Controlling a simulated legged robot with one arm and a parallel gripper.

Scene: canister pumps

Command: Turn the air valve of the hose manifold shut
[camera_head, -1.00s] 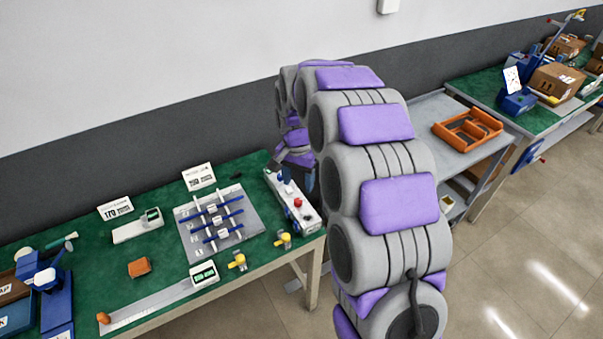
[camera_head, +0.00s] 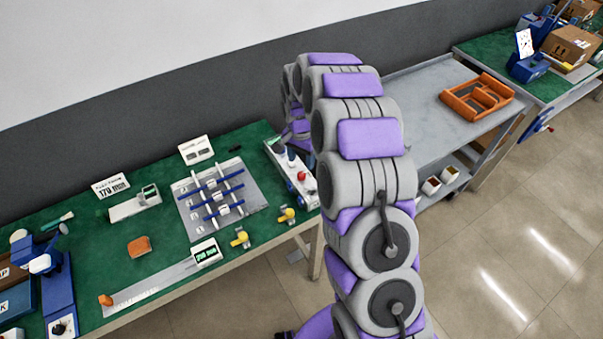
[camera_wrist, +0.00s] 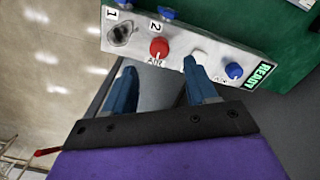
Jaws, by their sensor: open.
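The hose manifold is a pale box (camera_wrist: 218,38) at the top of the wrist view. In the head view the manifold (camera_head: 275,152) stands at the right end of the green bench, partly hidden by my arm. Its round red knob (camera_wrist: 159,47), above the label AIR, also shows in the head view (camera_head: 302,176). My gripper (camera_wrist: 158,66) is open and empty, its two blue fingers pointing at the manifold. In the wrist view the red knob appears just beyond and between the fingertips; I see no contact. The right fingertip overlaps the area beside a white button (camera_wrist: 199,53).
The manifold also carries a blue knob (camera_wrist: 233,71), a lit READY display (camera_wrist: 262,75) and ports marked 1 and 2. In the head view a plate with blue bars (camera_head: 240,200) and yellow fittings (camera_head: 287,215) lie close by. A grey cart (camera_head: 420,85) stands to the right.

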